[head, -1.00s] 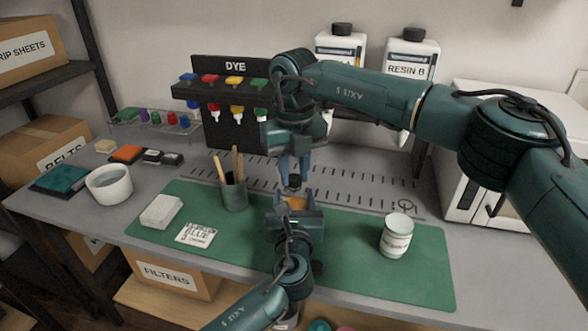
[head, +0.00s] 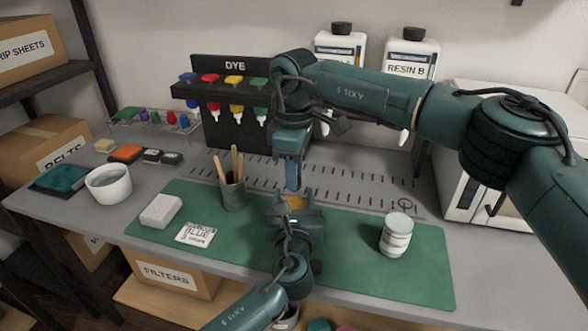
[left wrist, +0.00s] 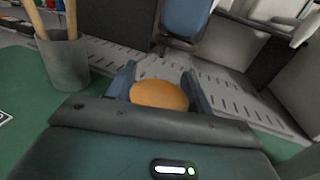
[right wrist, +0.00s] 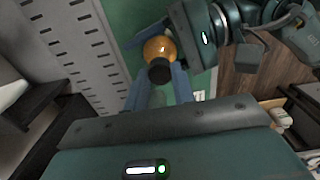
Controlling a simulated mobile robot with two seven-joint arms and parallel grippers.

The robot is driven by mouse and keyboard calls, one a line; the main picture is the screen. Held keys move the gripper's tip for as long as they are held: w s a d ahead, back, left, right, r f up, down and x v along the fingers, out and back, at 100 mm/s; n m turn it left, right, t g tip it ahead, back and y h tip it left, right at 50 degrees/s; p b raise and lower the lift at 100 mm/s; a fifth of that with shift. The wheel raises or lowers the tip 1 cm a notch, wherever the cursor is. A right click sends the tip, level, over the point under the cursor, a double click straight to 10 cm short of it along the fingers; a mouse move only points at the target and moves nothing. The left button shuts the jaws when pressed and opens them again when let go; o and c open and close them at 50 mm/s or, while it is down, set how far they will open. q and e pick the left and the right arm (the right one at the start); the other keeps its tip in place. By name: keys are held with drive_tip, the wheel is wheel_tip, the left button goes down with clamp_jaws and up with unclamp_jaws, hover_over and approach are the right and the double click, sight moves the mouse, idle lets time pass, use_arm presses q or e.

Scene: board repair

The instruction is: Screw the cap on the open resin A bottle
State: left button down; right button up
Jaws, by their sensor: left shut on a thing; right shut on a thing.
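A round amber thing (head: 295,202), apparently the resin bottle, is between the fingers of my left gripper (head: 294,196), which is shut on it above the green mat. It shows as an orange dome in the left wrist view (left wrist: 159,95); no label is visible. My right gripper (head: 293,187) points down just above it. In the right wrist view it is shut on a small black cap (right wrist: 160,72), with the amber thing beyond. The cap is hidden in the head view. In the left wrist view the right finger (left wrist: 187,18) appears apart from the dome.
A white labelled jar (head: 397,236) stands on the green mat (head: 350,270) at right. A cup with sticks (head: 232,190), a white block (head: 161,211) and a card (head: 196,233) are at left. Behind are the dye rack (head: 235,130) and the resin B bottle (head: 410,60).

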drive_tip(key=shift+m, duration=0.6)
drive_tip(key=o, duration=1)
drive_tip(key=shift+c, duration=0.2)
drive_tip(key=shift+r, duration=2.25)
drive_tip(key=shift+c, duration=0.5)
